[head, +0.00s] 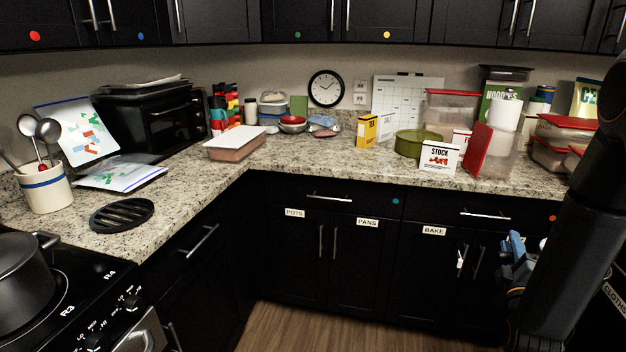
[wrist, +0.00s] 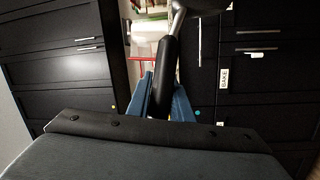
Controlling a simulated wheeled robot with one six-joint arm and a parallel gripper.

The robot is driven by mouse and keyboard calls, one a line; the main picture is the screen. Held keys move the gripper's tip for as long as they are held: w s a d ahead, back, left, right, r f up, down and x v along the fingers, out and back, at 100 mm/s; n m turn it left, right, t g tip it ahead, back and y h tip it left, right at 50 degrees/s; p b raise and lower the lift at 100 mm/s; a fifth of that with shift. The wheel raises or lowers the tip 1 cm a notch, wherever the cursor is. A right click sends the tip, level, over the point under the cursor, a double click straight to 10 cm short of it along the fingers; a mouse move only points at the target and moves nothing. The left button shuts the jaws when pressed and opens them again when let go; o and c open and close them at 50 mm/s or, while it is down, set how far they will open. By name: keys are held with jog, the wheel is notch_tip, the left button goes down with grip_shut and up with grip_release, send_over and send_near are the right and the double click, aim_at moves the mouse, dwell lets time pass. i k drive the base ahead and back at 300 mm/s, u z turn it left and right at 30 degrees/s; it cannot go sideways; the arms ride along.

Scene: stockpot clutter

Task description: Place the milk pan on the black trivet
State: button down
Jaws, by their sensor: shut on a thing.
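The black trivet (head: 122,214), an oval slatted rack, lies empty on the left counter between the stove and the corner. My gripper (head: 515,250) is at the right of the head view, in front of the lower cabinets and far from the trivet. In the wrist view my gripper (wrist: 163,92) has its blue fingers shut on the black handle of the milk pan (wrist: 164,72). The handle's metal neck runs up to a dark pan body, mostly cut off at the top edge. I cannot make out the pan in the head view.
A black pot (head: 22,272) stands on the stove (head: 90,295) near the trivet. A utensil crock (head: 44,190) and plastic bags (head: 120,175) are behind the trivet. A lidded food box (head: 236,147) sits near the corner. Floor (head: 330,330) shows clear before the cabinets.

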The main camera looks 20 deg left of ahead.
aim_at(119, 226)
jog(key=i, duration=0.5)
jog(key=u, duration=1.4)
